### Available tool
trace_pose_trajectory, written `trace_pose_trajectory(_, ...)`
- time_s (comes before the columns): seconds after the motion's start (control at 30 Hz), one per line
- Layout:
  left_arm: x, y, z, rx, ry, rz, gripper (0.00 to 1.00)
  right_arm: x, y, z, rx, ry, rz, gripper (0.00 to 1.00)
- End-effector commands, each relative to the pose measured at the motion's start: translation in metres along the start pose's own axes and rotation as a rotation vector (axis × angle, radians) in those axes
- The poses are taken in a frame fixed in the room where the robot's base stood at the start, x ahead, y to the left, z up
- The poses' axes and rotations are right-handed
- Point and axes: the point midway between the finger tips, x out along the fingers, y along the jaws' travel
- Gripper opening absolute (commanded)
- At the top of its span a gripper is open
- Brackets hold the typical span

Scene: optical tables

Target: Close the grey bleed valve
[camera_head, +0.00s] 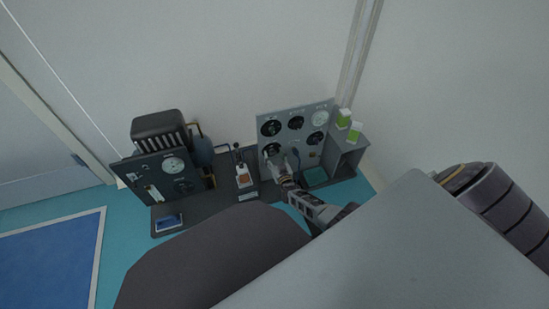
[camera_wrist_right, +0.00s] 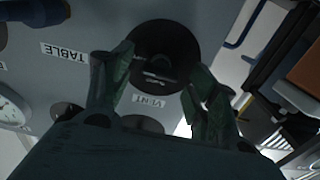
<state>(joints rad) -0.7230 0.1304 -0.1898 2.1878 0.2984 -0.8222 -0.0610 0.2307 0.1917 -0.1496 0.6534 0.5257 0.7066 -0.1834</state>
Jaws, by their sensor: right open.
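My right gripper (camera_head: 279,163) is at the lower left of the grey upright panel (camera_head: 284,112). In the right wrist view its two green-grey fingers (camera_wrist_right: 158,78) are spread apart and empty. A round black knob (camera_wrist_right: 178,38) is just beyond and between the fingertips, with a label reading VENT below it. I cannot tell whether the fingertips touch the knob. No valve shows clearly as the grey bleed valve, and its label is not readable in the head view. My left gripper is not in view.
The panel also carries several black dials and a white gauge (camera_head: 320,118). Green-and-white boxes (camera_head: 344,118) stand on a grey cabinet at its right. A dark panel (camera_head: 160,180) and a blue-screened device (camera_head: 168,222) are at the left of the dark table (camera_head: 205,203).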

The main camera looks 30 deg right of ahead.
Motion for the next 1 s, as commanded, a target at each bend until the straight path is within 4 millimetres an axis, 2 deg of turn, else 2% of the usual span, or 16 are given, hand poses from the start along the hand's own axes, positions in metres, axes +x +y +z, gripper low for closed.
trace_pose_trajectory(0.27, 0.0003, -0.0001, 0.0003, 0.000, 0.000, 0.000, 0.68, 0.0003, 0.0002, -0.0002, 0.000, 0.000, 0.000, 0.58)
trace_pose_trajectory(0.6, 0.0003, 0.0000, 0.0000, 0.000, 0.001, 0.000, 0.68, 0.0001, 0.0001, 0.0000, 0.000, 0.000, 0.000, 0.14)
trace_pose_trajectory(1.0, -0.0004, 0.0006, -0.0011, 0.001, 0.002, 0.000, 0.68, 0.0000, 0.0000, 0.0000, -0.049, 0.000, 0.001, 0.13)
